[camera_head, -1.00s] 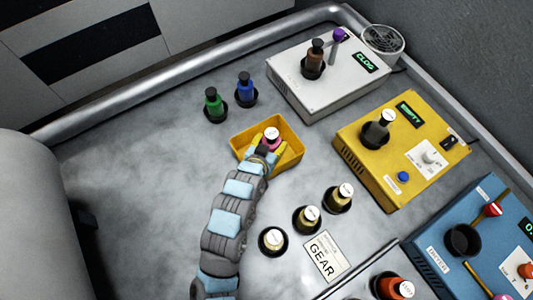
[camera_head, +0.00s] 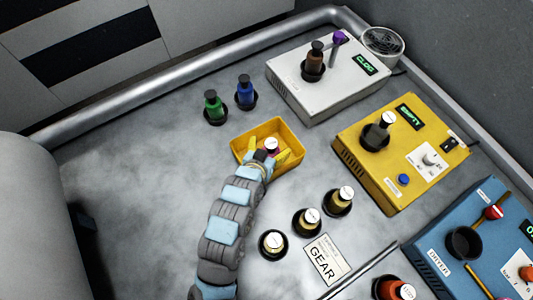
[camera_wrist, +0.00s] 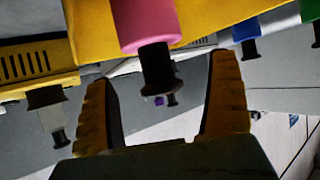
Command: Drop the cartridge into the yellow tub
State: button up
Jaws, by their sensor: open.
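The pink cartridge (camera_head: 270,153), with a pale top, shows within the outline of the yellow tub (camera_head: 248,128). In the wrist view the pink cartridge (camera_wrist: 145,25) has a dark neck pointing down the picture, and the yellow wall of the tub (camera_wrist: 205,18) is behind it. My gripper (camera_head: 267,150) is at the tub's near side, with its yellow fingers spread to either side of the cartridge. In the wrist view my gripper (camera_wrist: 162,80) is open, with gaps between its fingers and the cartridge. The cartridge's contact with the tub floor is hidden.
Green (camera_head: 214,107) and blue (camera_head: 245,91) bottles stand behind the tub. The white machine (camera_head: 290,93) and yellow machine (camera_head: 365,172) are to its right. Several pale-topped bottles (camera_head: 306,221) stand in front, by the GEAR card (camera_head: 325,260). The table left of my arm is clear.

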jog(key=shift+v, duration=3.15)
jog(key=shift+f, duration=0.1)
